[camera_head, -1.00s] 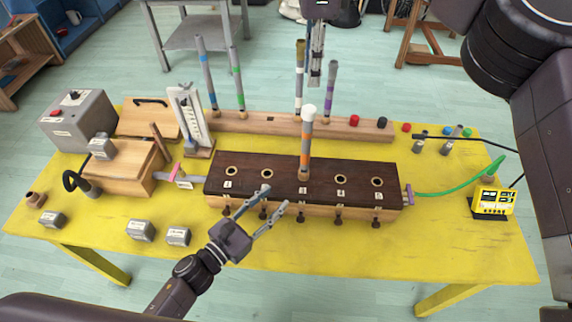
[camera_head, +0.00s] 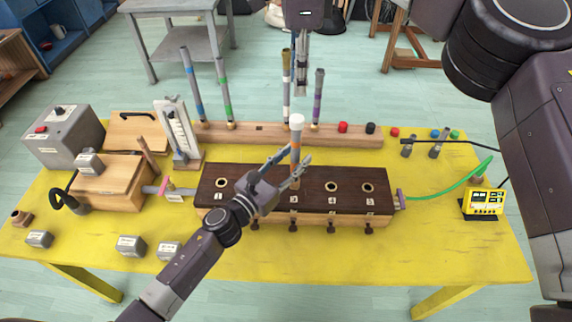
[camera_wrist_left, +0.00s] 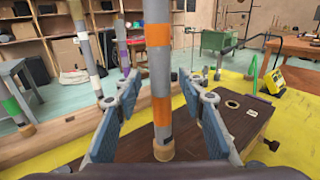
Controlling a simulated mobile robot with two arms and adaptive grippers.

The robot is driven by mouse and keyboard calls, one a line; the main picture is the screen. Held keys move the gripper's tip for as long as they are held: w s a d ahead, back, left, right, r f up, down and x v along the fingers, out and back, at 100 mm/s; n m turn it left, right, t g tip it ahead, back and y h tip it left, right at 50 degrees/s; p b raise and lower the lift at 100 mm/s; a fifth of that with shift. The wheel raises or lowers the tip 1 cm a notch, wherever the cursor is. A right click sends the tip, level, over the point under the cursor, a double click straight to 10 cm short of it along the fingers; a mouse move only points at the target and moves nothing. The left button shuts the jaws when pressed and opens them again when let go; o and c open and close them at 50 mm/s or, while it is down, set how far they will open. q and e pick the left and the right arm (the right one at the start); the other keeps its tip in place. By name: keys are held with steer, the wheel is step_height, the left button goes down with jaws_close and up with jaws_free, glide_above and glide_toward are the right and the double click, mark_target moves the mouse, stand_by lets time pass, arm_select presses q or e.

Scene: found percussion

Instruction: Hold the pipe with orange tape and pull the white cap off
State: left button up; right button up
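The grey pipe with orange tape (camera_head: 296,150) stands upright in the middle of the dark-topped block (camera_head: 350,196). The white cap (camera_head: 297,121) sits on its top. My left gripper (camera_head: 288,165) is open around the pipe's lower part. In the left wrist view the pipe (camera_wrist_left: 160,75) stands between the two spread fingers (camera_wrist_left: 162,90), with gaps at both sides; the cap is out of that view. My right gripper (camera_head: 302,88) hangs pointing down, above and behind the cap, apart from it. Its fingers look close together, but their opening is unclear.
Several taped pipes stand in a wooden rack (camera_head: 260,137) behind the block. A wooden box (camera_head: 108,180) and grey machine (camera_head: 63,137) are at left, a yellow device (camera_head: 484,203) at right. The yellow table (camera_head: 420,250) is clear in front at right.

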arm_select(q)
steer(key=shift+w+d, duration=0.1)
steer(key=shift+d, duration=0.05)
jaws_close()
stand_by(0.4)
stand_by(0.7)
